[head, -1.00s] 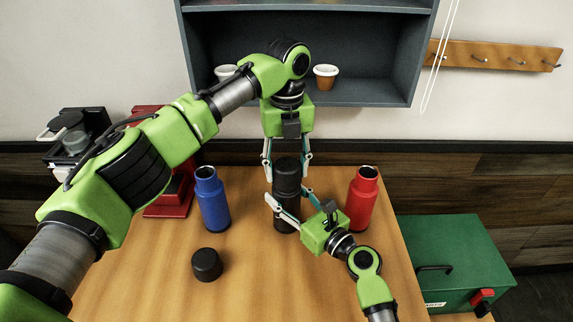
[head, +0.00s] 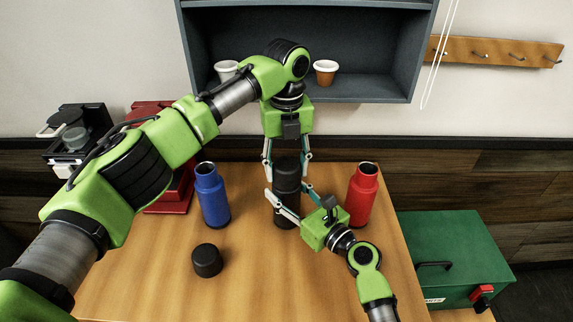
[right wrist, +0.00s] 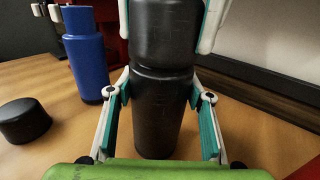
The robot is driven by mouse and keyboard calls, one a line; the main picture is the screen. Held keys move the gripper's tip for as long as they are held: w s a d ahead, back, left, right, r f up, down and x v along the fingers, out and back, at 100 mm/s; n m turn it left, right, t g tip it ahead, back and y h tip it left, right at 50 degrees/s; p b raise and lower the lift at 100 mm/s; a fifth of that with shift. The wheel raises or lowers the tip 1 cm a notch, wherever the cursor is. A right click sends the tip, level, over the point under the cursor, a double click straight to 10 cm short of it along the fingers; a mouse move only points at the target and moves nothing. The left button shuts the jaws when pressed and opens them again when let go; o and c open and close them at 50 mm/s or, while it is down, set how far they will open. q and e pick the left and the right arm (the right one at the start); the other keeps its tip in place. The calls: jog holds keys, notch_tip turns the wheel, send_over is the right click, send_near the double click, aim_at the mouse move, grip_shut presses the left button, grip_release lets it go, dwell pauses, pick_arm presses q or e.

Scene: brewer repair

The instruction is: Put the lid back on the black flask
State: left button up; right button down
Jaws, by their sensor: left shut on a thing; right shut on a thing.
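The black flask (head: 286,214) stands upright in the middle of the wooden table. My right gripper (head: 287,194) is shut on its body from the front right; in the right wrist view its fingers flank the flask (right wrist: 157,112). My left gripper (head: 287,170) reaches down from above and is shut on a black lid (head: 286,163) at the flask's top. In the right wrist view the lid (right wrist: 165,30) lines up with the flask and meets it at a seam; I cannot tell whether it is screwed down.
Another black lid (head: 207,261) lies on the table at front left. An open blue flask (head: 212,196) stands left, an open red flask (head: 361,196) right. A green toolbox (head: 452,250) is beside the table. A shelf with cups (head: 326,72) hangs behind.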

pick_arm(q)
jog(key=m, duration=1)
jog(key=o, duration=1.1)
jog(key=shift+r, duration=0.1)
jog(key=shift+r, duration=2.2)
